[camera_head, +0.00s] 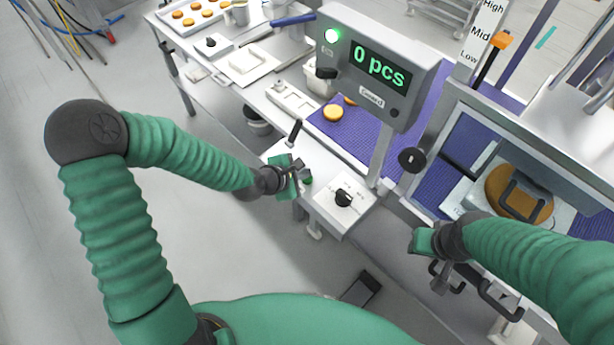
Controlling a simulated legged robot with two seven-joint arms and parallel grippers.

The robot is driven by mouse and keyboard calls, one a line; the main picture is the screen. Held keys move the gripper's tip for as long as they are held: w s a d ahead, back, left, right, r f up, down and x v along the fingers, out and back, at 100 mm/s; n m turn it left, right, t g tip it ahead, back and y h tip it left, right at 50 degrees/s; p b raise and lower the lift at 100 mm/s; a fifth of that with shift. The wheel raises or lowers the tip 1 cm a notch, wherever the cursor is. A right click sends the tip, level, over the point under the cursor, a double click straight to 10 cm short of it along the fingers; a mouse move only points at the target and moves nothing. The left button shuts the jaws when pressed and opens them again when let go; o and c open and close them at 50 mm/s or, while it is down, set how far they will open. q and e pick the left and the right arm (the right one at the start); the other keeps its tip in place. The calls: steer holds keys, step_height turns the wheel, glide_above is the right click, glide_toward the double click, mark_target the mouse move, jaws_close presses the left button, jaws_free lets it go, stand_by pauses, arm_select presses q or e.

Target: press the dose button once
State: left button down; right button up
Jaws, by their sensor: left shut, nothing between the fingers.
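A small green piece (308,180) shows at my left gripper's tips, at the near edge of the white worktop; it looks like the dose button, but the gripper partly hides it. My left gripper (299,172) is shut and empty, right at this green piece; I cannot tell whether they touch.
A white box with a black knob (343,197) stands just right of my left gripper. A black lever (295,131) rises behind it. A purple belt (350,135) carries round pieces. A framed window (455,130) stands at the right.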

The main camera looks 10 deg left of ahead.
arm_select(q)
steer(key=shift+f+b, duration=0.3)
steer(key=shift+f, duration=0.25)
stand_by(0.4)
steer(key=shift+d+r+p, duration=0.1)
steer(key=shift+r+p, duration=0.95)
steer(key=shift+p, duration=0.05)
step_height(320, 180, up, 5)
steer(key=p, duration=0.5)
stand_by(0.4)
